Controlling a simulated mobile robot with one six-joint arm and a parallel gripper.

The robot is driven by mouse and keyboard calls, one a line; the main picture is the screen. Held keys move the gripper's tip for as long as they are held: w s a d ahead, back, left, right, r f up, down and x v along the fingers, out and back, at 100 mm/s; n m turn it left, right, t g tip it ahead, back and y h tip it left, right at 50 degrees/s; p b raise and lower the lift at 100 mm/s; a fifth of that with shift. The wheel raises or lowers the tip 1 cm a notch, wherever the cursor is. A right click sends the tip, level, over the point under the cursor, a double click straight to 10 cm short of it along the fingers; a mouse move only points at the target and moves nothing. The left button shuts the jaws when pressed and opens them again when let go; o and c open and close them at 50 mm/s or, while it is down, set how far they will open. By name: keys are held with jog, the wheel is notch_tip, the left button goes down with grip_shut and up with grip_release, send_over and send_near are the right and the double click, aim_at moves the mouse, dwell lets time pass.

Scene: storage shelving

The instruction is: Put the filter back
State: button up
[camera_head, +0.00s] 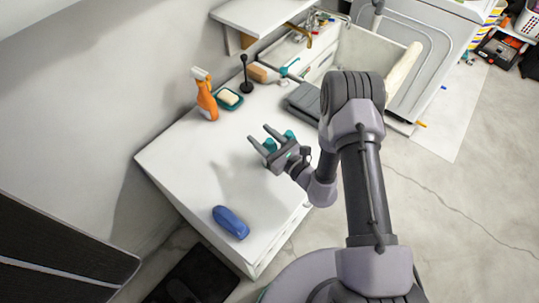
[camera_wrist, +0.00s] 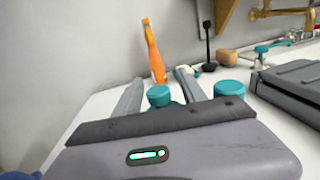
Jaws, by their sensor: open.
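My gripper (camera_head: 259,134) is open and empty above the white counter, with its two grey fingers apart and pointing to the back left. In the wrist view my gripper (camera_wrist: 162,78) shows both fingers with nothing between them. No thing is clearly recognizable as the filter. A dark grey flat, box-like thing (camera_head: 302,102) lies on the counter to the right of my gripper, partly hidden behind my arm, and may be it. It also shows at the right of the wrist view (camera_wrist: 290,84).
An orange spray bottle (camera_head: 205,95), a teal soap dish (camera_head: 229,99) and a black upright stand (camera_head: 246,78) are at the counter's wall side. A blue oblong thing (camera_head: 230,222) lies near the front. A sink basin (camera_head: 350,62) is behind. The counter's (camera_head: 190,165) left middle is clear.

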grip_shut()
dwell(1.4)
